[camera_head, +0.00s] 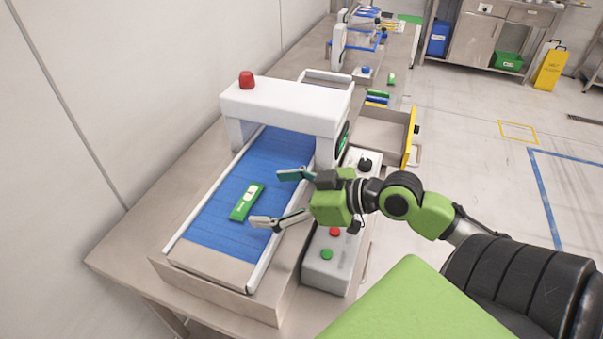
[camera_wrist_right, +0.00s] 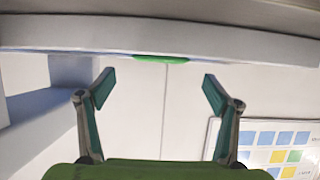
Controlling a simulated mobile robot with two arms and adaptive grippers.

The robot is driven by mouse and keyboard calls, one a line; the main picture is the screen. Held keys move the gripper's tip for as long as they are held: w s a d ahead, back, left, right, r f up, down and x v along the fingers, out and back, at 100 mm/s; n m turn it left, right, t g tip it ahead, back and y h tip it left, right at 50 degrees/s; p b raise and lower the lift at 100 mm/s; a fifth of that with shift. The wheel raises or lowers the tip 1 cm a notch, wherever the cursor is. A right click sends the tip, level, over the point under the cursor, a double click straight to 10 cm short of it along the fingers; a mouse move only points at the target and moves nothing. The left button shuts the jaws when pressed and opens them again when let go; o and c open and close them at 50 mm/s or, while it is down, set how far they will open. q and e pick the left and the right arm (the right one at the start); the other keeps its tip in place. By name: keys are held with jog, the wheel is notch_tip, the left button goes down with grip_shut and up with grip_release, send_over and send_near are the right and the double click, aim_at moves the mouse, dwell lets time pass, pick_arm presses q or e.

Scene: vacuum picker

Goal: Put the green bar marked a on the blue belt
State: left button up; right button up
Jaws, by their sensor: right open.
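The green bar (camera_head: 246,202) with a white label lies flat on the blue belt (camera_head: 215,228), towards the belt's near half. I cannot read its mark for certain. My right gripper (camera_head: 269,198) is open and empty. Its fingers reach over the belt's right rail, spread to the right of the bar and apart from it. In the right wrist view, the open fingers (camera_wrist_right: 158,92) show with a thin green edge (camera_wrist_right: 160,59) ahead, probably the bar seen edge-on. My left gripper is not in view.
A white arch (camera_head: 285,105) with a red lamp (camera_head: 246,79) spans the belt's far part. A control box (camera_head: 333,265) with red and green buttons stands at the belt's right. Beyond are an open yellow-fronted drawer (camera_head: 409,137) and several coloured bars (camera_head: 377,98).

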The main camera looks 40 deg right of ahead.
jog(key=shift+b+v, duration=0.5)
jog(key=shift+v, duration=3.2)
